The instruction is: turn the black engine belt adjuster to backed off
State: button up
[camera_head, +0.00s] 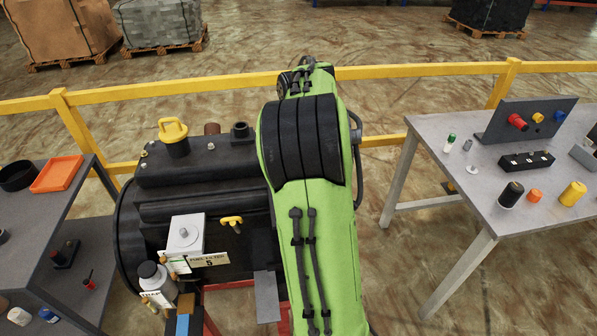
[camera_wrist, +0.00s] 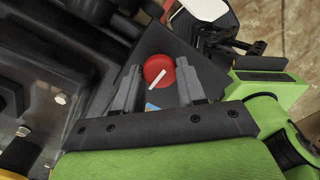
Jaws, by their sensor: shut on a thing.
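The black engine (camera_head: 200,205) stands in the middle of the head view, its right end covered by my green arm. In the wrist view, a red round knob (camera_wrist: 158,71) with a white pointer line sits on a dark plate of the engine; I take it for the belt adjuster. The line slants up to the right. My gripper (camera_wrist: 158,75) has its grey fingers on either side of the knob and is shut on it. A small blue mark shows just below the knob. My gripper and the knob are hidden in the head view.
A yellow rail (camera_head: 420,71) runs behind the engine. A grey table (camera_head: 440,180) with parts and a knob panel stands at right. A dark bench (camera_head: 45,235) with an orange tray (camera_head: 57,174) stands at left. A yellow-capped filler (camera_head: 174,135) rises from the engine top.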

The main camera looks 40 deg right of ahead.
jog(key=shift+r, duration=0.15)
jog(key=o, duration=1.1)
jog(key=shift+c, duration=0.2)
notch_tip(320, 180, up, 16)
jog(key=p, duration=0.7)
jog(key=shift+p, duration=0.3)
jog(key=shift+f, duration=0.25)
